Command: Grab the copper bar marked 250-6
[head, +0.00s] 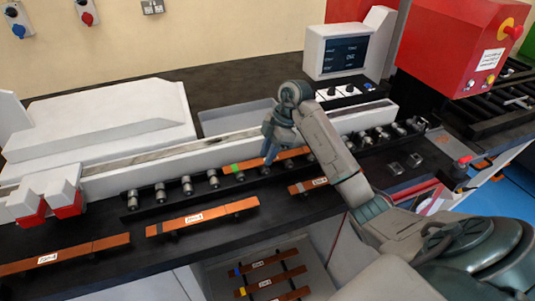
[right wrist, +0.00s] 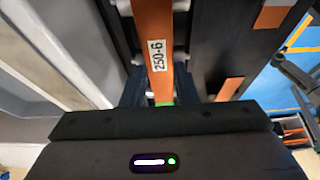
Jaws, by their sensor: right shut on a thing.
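The copper bar marked 250-6 (head: 248,164) lies along the row of rollers in the middle of the bench, with a green band near its left end. In the right wrist view, the bar (right wrist: 153,22) runs up from between the fingers, and its white 250-6 label is readable. My right gripper (head: 268,158) reaches down onto the bar from above and is shut on it. In the right wrist view, the dark fingers (right wrist: 160,97) sit on both sides of the bar near the green band. My arm hides part of the bar in the head view. My left gripper is not in view.
Other labelled copper bars lie in front: one at the center (head: 203,217), one at left (head: 65,256), and one partly behind my arm (head: 307,185). Several more bars lie on a lower shelf (head: 270,262). A control screen (head: 345,53) and red box (head: 460,45) stand behind.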

